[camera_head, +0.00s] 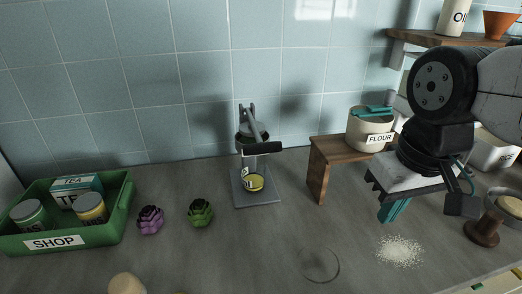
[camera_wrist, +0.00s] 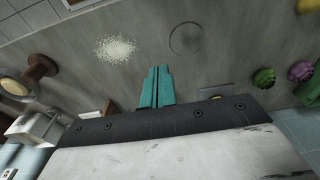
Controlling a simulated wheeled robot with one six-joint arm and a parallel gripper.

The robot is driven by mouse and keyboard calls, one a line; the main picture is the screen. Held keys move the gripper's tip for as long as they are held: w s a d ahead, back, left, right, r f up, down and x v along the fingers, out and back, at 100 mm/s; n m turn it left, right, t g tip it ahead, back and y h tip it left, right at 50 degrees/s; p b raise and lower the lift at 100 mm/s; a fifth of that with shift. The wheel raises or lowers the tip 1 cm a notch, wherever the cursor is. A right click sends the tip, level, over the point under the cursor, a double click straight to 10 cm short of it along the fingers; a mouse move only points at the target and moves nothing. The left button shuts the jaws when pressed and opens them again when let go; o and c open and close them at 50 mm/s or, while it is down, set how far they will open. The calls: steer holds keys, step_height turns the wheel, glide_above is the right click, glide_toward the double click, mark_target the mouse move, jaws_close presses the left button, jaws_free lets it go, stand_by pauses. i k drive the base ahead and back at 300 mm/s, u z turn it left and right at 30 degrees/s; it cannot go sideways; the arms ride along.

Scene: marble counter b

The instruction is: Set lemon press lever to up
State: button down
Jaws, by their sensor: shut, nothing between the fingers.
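The lemon press (camera_head: 250,165) stands on the counter against the tiled wall, near the middle of the head view. Its lever, with a dark handle (camera_head: 262,149), reaches forward and to the right over the base. A yellow-green cup or can (camera_head: 254,182) sits on the press base under the head. My gripper (camera_head: 391,212) is to the right of the press, well apart from it, over the counter near a white powder pile. Its teal fingers point down and are shut and empty; they also show in the wrist view (camera_wrist: 156,88).
A wooden riser (camera_head: 318,172) with a flour canister (camera_head: 368,130) stands between the press and my arm. A green crate (camera_head: 112,222) with tins is at the left. Purple (camera_head: 150,220) and green (camera_head: 200,212) succulents stand left of the press. White powder (camera_head: 400,251) lies in front.

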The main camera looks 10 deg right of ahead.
mark_target(250, 128)
steer(key=u, duration=0.05)
steer(key=k, duration=1)
steer(key=z, duration=0.75)
steer(key=i, duration=0.85)
steer(key=u, duration=1.85)
